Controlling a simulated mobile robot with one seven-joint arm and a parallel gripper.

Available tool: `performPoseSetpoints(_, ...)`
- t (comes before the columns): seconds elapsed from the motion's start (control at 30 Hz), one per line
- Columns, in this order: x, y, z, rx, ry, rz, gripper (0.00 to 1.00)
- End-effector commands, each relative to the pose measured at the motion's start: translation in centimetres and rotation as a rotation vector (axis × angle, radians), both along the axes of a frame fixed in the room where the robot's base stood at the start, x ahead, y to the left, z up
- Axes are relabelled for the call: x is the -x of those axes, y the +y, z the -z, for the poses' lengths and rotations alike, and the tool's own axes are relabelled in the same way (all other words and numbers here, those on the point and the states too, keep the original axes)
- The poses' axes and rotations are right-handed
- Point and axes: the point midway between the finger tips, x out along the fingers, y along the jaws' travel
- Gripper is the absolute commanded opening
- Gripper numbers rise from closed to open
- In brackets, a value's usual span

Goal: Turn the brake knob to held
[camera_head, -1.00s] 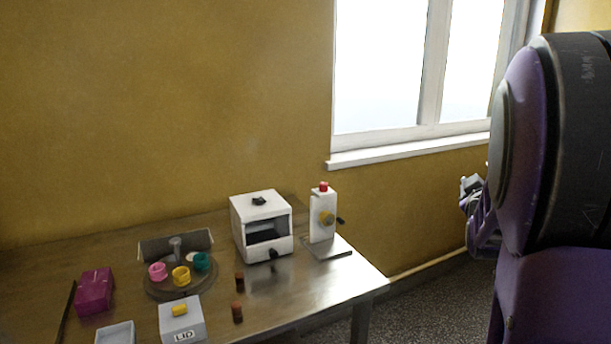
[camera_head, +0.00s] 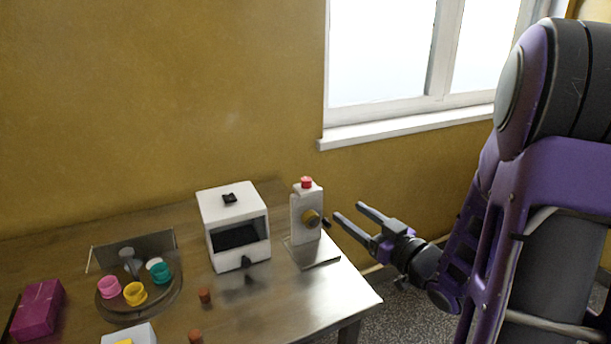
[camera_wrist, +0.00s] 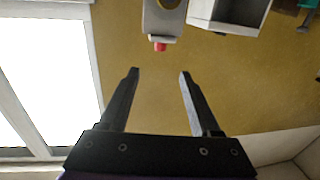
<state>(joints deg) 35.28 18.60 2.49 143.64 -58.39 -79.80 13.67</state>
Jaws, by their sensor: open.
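No label shows which part is the brake knob. My gripper (camera_head: 348,211) is open and empty, to the right of the device and apart from it. In the wrist view, upside down, the open fingers (camera_wrist: 159,72) point toward the device, whose red button (camera_wrist: 160,47) shows just beyond the tips.
A white box (camera_head: 236,228) with a dark opening and a black top knob stands left of the device. A round tray (camera_head: 150,305) holds pink, yellow and teal cups. A magenta block (camera_head: 38,308) and small brown cylinders are further left and front. The wall is close behind.

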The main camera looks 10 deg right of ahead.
Motion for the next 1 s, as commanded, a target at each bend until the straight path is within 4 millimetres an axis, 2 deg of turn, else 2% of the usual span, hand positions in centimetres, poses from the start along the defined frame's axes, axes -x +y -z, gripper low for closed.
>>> performPoseSetpoints(0.17,-1.7,0.9,0.0,-0.002,0.001,-0.006,0.64)
performPoseSetpoints(0.7,-12.2,5.6,0.0,0.000,-0.001,-0.003,0.64)
performPoseSetpoints(0.83,-14.1,6.4,0.0,0.000,-0.001,-0.002,0.64)
performPoseSetpoints(1.0,-15.4,6.9,0.0,0.001,0.000,-0.001,0.64)
